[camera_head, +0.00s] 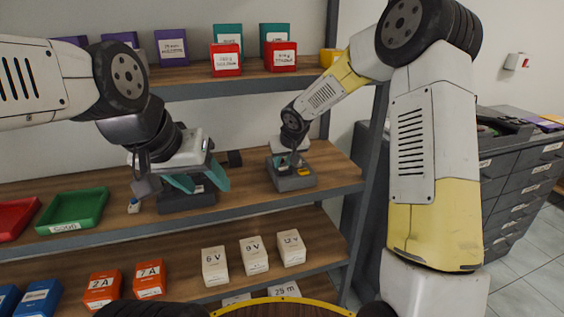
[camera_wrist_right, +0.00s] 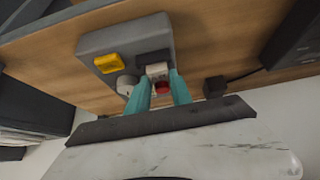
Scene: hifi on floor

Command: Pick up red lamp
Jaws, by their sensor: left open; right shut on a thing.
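The red lamp (camera_wrist_right: 162,88) has a red part and a white body. In the right wrist view it sits between the teal fingers of my right gripper (camera_wrist_right: 162,92), which is shut on it. The lamp is at the edge of a grey box (camera_wrist_right: 92,48); I cannot tell whether it is clear of the box. In the head view my right gripper (camera_head: 293,160) is over this grey box (camera_head: 291,183) on the middle shelf, and the lamp is too small to make out. My left gripper (camera_head: 198,180) is open, with teal fingers over a dark box, apparently empty.
The grey box carries a yellow part (camera_wrist_right: 107,63) and a round pale part (camera_wrist_right: 126,84). A dark box (camera_head: 187,203), a green tray (camera_head: 72,226) and a red tray (camera_head: 12,222) are on the middle shelf. Boxes fill the shelves above and below. Grey drawers (camera_head: 515,190) stand at right.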

